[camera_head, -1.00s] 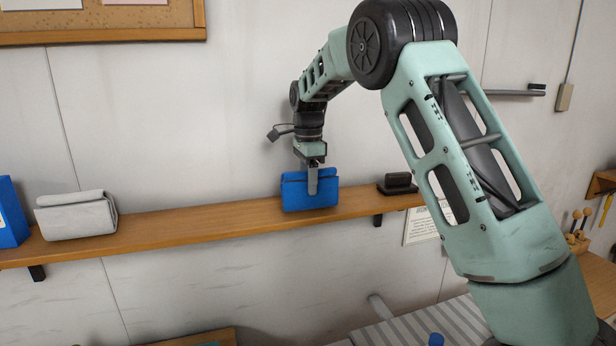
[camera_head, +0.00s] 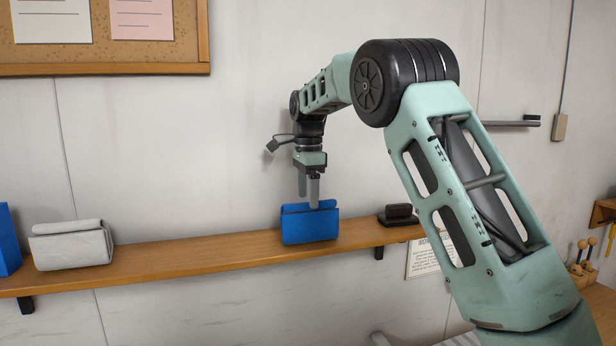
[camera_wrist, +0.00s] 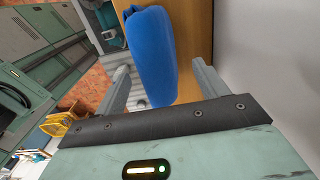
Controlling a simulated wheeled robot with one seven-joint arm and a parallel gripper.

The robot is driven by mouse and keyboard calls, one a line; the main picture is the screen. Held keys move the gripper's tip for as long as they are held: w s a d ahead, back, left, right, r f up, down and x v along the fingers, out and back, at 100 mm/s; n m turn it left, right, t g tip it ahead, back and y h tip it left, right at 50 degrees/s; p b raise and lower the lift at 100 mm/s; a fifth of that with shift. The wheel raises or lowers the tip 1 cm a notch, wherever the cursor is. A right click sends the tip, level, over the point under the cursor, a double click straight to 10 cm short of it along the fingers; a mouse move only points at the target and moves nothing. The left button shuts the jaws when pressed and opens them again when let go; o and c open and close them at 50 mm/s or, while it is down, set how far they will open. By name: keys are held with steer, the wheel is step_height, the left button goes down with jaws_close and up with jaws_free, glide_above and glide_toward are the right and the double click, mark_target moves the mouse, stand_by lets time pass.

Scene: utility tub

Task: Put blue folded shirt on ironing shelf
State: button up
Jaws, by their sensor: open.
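The blue folded shirt (camera_head: 310,226) rests on the wooden wall shelf (camera_head: 210,255), between a grey folded cloth and a dark brush-like object. My gripper (camera_head: 309,190) is just above the shirt, fingers pointing down, open. In the head view the fingertips are near the shirt's top edge. In the wrist view the blue shirt (camera_wrist: 152,55) lies beyond and between my two spread fingers (camera_wrist: 160,85), and neither finger visibly grips it.
A grey folded cloth (camera_head: 71,245) and a blue box-like item (camera_head: 8,240) stand on the shelf at left. A dark brush-like object (camera_head: 398,215) sits right of the shirt. The wall (camera_head: 200,130) is close behind. Shelf between grey cloth and shirt is bare.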

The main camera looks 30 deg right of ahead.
step_height(320, 180, up, 7)
steer(key=shift+b, duration=0.35)
steer(key=s+a+f+n+y, duration=0.1)
steer(key=s+a+f+n, duration=0.35)
steer(key=a, duration=0.35)
steer(key=s+a+f+n, duration=0.3)
steer(key=s+a+n, duration=0.25)
steer(key=a, duration=0.25)
steer(key=s+a+f+n+y, duration=0.1)
steer(key=s+a+f+n, duration=0.3)
steer(key=a, duration=0.4)
steer(key=s+a+f+n, duration=0.1)
steer(key=s+f+n, duration=0.2)
steer(key=s+n, duration=0.2)
steer(key=s+a+f+n+h, duration=0.1)
steer(key=s+f+n, duration=0.3)
steer(key=s, duration=0.7)
steer(key=s+a+f+n, duration=0.2)
steer(key=s+f+n, duration=0.1)
steer(key=s+n, duration=0.3)
steer(key=s, duration=0.2)
steer(key=shift+s+a+f, duration=0.2)
steer(key=shift+s+a, duration=0.1)
steer(key=shift+a, duration=0.05)
steer(key=shift+f, duration=0.1)
